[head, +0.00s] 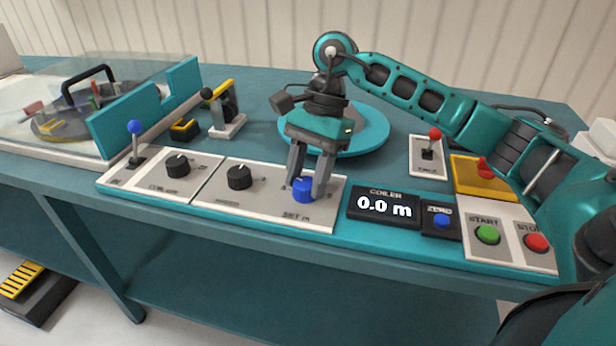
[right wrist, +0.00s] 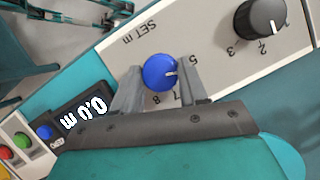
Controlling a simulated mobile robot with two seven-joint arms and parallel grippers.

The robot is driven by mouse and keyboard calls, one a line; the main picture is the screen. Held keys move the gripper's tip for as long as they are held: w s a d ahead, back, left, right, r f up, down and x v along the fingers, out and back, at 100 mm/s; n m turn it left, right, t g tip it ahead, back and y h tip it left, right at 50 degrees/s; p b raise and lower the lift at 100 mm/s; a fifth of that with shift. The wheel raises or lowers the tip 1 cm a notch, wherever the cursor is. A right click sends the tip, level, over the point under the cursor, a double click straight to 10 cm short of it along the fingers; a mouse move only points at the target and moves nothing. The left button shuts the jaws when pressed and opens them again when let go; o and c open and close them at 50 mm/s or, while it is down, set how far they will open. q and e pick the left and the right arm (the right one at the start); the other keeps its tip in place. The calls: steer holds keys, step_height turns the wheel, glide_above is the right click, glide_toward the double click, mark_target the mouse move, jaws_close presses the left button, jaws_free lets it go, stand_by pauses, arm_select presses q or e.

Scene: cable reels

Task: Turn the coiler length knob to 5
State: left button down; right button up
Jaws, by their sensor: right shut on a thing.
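The blue coiler length knob (head: 303,189) stands on the white panel marked "SET m", left of the coiler display (head: 383,207), which reads 0.0 m. My right gripper (head: 306,190) reaches down from above, its two grey fingers shut on the knob from either side. In the right wrist view the blue knob (right wrist: 159,72) sits between the fingers (right wrist: 158,82). Its white pointer line points toward the right finger, just beside the 5 on the dial. Some dial numbers are hidden by the fingers. My left gripper is not in view.
Two black knobs (head: 239,177) (head: 177,165) and a blue-tipped lever (head: 135,128) lie to the left. A blue zero button (head: 441,222), green start button (head: 487,235) and red stop button (head: 536,242) lie to the right. A round teal turntable (head: 370,131) stands behind my gripper.

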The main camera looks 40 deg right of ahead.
steer(key=shift+n+g+h, duration=0.3)
steer(key=shift+n, duration=0.7)
steer(key=o, duration=1.1)
steer(key=shift+c, duration=0.2)
steer(key=p+v, duration=0.3)
steer(key=v, duration=1)
steer(key=shift+w+f, duration=0.1)
steer(key=shift+w, duration=0.05)
